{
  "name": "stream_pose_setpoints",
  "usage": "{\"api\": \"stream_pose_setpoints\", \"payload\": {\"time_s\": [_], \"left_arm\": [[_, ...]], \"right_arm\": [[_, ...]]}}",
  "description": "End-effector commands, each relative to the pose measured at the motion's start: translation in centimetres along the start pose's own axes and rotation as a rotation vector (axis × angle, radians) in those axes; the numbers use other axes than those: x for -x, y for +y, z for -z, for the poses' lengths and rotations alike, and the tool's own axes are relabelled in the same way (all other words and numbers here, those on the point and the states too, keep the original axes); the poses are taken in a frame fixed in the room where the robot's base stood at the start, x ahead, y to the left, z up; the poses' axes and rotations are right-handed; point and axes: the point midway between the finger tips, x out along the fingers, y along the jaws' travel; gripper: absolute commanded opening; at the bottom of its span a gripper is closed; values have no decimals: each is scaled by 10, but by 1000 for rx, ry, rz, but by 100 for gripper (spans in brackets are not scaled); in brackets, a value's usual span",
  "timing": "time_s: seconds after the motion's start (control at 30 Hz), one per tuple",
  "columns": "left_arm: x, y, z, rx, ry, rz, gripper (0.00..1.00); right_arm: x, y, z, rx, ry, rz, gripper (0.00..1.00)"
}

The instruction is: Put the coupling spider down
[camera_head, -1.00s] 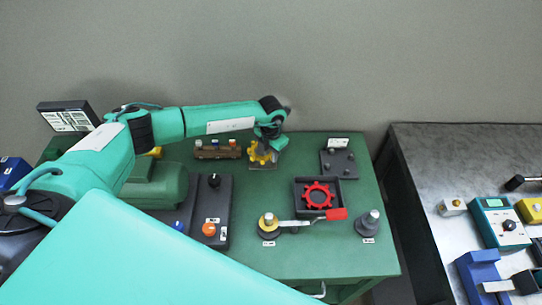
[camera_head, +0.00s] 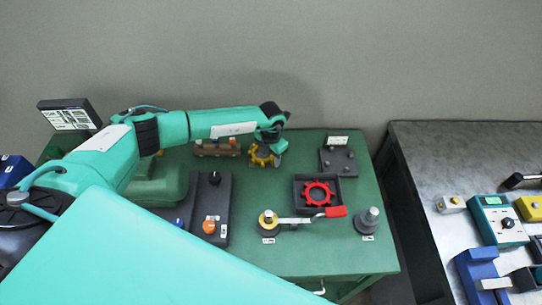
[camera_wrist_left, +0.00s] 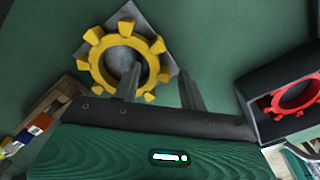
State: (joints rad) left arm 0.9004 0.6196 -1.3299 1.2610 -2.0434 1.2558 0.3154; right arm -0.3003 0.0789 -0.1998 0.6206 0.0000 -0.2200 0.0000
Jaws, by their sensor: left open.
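A yellow toothed ring, which looks like the coupling spider (camera_wrist_left: 96,51), lies on or just above a grey square plate (camera_wrist_left: 172,73) in the left wrist view. The yellow spider (camera_head: 263,158) also shows in the head view at the table's back middle, partly covered by my gripper. My left gripper (camera_wrist_left: 160,72) is open: one finger reaches over the ring's hole, the other stands outside its rim to the right. In the head view my left gripper (camera_head: 268,146) is directly over the ring. A similar red toothed ring (camera_head: 318,194) lies in a dark square tray (camera_head: 299,206).
A brown block with several coloured pieces (camera_head: 217,150) stands left of the ring. A dark plate with pegs (camera_head: 337,161) is at back right. Bare green table (camera_head: 253,195) lies between.

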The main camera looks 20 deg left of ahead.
Motion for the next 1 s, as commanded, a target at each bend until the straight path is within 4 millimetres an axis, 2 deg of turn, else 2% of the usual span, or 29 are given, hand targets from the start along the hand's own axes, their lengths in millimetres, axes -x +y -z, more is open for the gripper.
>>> {"api": "stream_pose_setpoints", "payload": {"time_s": [0.07, 0.17, 0.6, 0.8, 1.0], "left_arm": [[4, 0, 0, 0, 0, 0, 43], [14, 1, -1, 0, -3, -1, 43], [102, 1, -1, 0, -3, -1, 43], [121, 0, 0, 0, -1, 0, 43], [123, 0, 0, 0, 0, 0, 43]], "right_arm": [[4, 0, 0, 0, 0, 0, 36], [-2, 0, 0, 0, 0, 0, 36], [-24, 0, -3, 1, -1, 0, 36], [-27, 1, -3, 1, -1, -1, 36], [-27, 1, -3, 1, -1, -2, 36]]}}
